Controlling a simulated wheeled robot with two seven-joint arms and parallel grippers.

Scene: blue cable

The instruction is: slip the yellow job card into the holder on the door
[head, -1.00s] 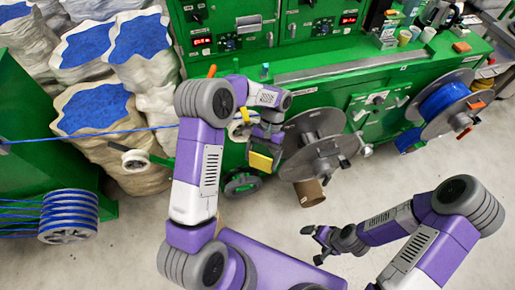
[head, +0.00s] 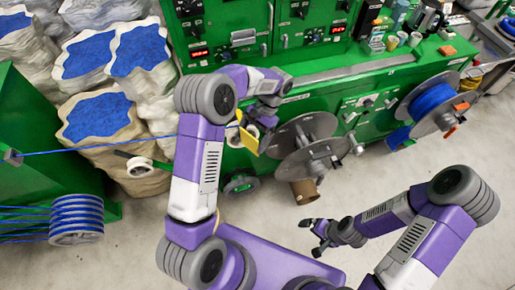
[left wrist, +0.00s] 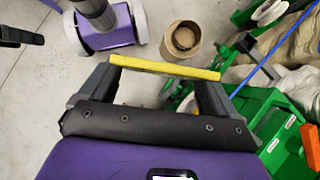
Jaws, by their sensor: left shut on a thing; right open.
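The yellow job card (head: 248,137) is held in my left gripper (head: 256,124), in front of the green machine and just left of the large grey reel. In the left wrist view the card (left wrist: 165,68) shows edge-on as a yellow strip between the two fingertips, which are shut on it. My right gripper (head: 318,236) is open and empty, low over the grey floor. The holder on the door cannot be made out; my left arm hides part of the machine front.
The green machine (head: 345,80) carries a large grey reel (head: 305,135) and a blue cable reel (head: 432,103). Cups and a kettle stand on its top. White sacks of blue granules (head: 95,115) stand at left. A blue cable (head: 95,146) runs across. A brown tub (head: 304,191) stands on the floor.

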